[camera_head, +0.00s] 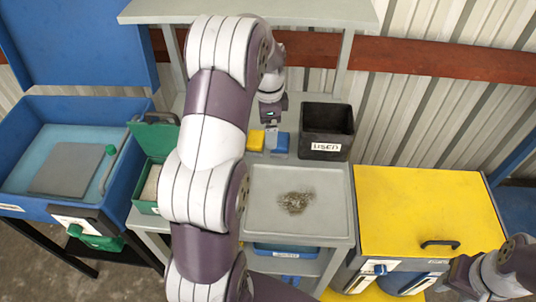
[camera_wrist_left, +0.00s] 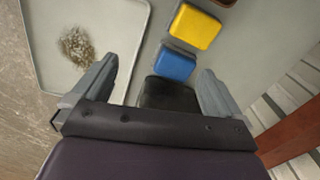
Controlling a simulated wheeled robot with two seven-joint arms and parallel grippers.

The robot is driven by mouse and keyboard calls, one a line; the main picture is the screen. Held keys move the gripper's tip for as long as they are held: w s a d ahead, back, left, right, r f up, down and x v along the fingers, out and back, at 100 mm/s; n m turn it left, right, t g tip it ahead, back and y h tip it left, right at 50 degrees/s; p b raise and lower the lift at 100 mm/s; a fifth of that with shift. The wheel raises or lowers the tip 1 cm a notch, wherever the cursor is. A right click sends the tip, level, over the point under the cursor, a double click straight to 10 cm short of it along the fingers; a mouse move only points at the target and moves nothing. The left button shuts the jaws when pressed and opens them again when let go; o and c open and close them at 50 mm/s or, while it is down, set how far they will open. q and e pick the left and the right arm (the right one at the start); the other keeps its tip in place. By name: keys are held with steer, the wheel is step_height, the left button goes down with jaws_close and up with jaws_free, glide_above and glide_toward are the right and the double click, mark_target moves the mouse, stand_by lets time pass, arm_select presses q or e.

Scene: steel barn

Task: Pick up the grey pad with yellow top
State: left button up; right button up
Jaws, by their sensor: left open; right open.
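The pad with yellow top (camera_head: 256,140) lies on the grey bench behind the shallow tray; in the left wrist view its yellow top (camera_wrist_left: 195,27) and a darker side show. A blue-topped pad (camera_head: 281,144) sits just right of it. My left gripper (camera_head: 271,135) is over this part of the bench, mostly hidden by its own wrist. In the left wrist view my left gripper (camera_wrist_left: 158,66) is open and empty, with the blue-topped pad (camera_wrist_left: 175,62) between its fingertips in the picture and the yellow one beyond. My right gripper (camera_head: 442,287) is low at the right, partly seen, away from the pads.
A black labelled bin (camera_head: 327,148) stands right of the pads. The grey tray (camera_head: 330,222) holds a heap of shavings (camera_head: 295,202). A yellow-lidded cabinet (camera_head: 415,205) is at the right, a blue basin (camera_head: 30,115) at the left. A shelf (camera_head: 320,12) hangs above the bench.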

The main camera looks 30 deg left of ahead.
mark_target(256, 137)
arm_select(q)
steer(key=shift+m, duration=0.8)
steer(key=a+f, duration=0.1)
steer(key=w+a+f, duration=0.1)
steer(key=a+f+b, duration=0.1)
steer(key=shift+w+a+f, duration=0.25)
steer(key=shift+w+a, duration=0.05)
steer(key=shift+a, duration=0.05)
steer(key=shift+s+a+f+m+b, duration=0.1)
steer(key=shift+a+f+m+b, duration=0.5)
steer(key=shift+a+f+b, duration=0.4)
steer(key=shift+s+f, duration=0.15)
steer(key=shift+f, duration=0.4)
steer(key=f, duration=0.4)
steer(key=shift+w+a+f, duration=0.1)
steer(key=shift+w+a, duration=0.05)
steer(key=shift+w, duration=0.15)
steer(key=c, duration=0.9)
arm_select(e)
step_height(256, 137, down, 5)
steer(key=shift+s+r, duration=0.1)
steer(key=shift+r, duration=0.05)
